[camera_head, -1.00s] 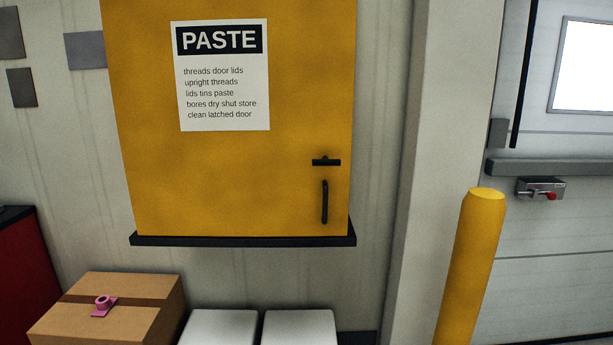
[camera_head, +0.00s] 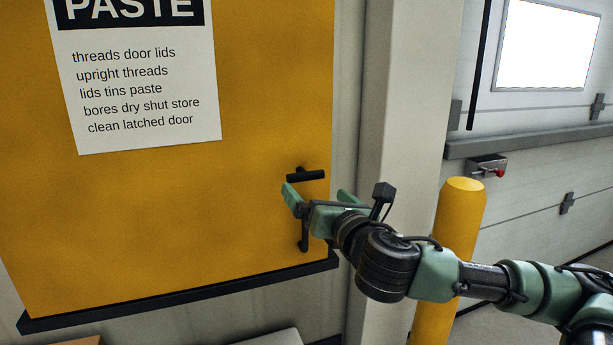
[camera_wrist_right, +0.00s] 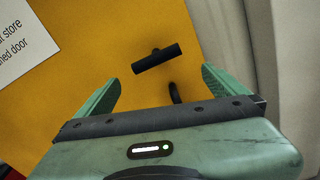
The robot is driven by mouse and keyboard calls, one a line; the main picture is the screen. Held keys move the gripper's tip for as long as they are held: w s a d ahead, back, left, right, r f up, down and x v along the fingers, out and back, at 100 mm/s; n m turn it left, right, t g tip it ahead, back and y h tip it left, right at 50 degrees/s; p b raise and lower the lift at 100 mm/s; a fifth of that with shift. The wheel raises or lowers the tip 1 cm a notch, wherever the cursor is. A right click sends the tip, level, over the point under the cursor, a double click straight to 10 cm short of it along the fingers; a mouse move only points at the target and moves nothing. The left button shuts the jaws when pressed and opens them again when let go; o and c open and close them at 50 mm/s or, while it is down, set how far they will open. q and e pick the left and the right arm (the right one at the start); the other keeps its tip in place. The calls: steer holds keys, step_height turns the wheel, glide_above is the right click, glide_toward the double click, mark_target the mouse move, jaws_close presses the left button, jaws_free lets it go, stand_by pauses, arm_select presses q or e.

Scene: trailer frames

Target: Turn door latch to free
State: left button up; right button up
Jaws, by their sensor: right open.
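The door latch (camera_head: 306,175) is a short black bar, lying nearly level on the yellow cabinet door (camera_head: 250,220). In the right wrist view the latch (camera_wrist_right: 156,59) lies a little beyond and between my fingertips, apart from them. A black upright door handle (camera_head: 304,238) sits below the latch, partly hidden by my gripper. My right gripper (camera_head: 316,192) is open and empty in front of the door, just below the latch; its fingers (camera_wrist_right: 157,88) stand wide apart in the wrist view. My left gripper is not in view.
A dark ledge (camera_head: 180,293) runs under the cabinet. A pale wall column (camera_head: 400,110) and a yellow bollard (camera_head: 459,215) stand to the right, the bollard partly behind my right arm. A printed PASTE sheet (camera_head: 140,85) is on the door.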

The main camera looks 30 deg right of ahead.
mark_target(308, 178)
steer(key=shift+n, duration=0.4)
steer(key=p+x, duration=0.1)
steer(key=x, duration=0.2)
steer(key=r+x, duration=0.1)
steer(key=x, duration=0.2)
steer(key=shift+d+r+p, duration=0.1)
steer(key=shift+r+p, duration=0.15)
steer(key=shift+p, duration=0.1)
steer(key=shift+x, duration=0.8)
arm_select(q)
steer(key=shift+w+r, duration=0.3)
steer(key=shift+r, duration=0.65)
arm_select(e)
steer(key=shift+f, duration=0.1)
steer(key=c, duration=1.1)
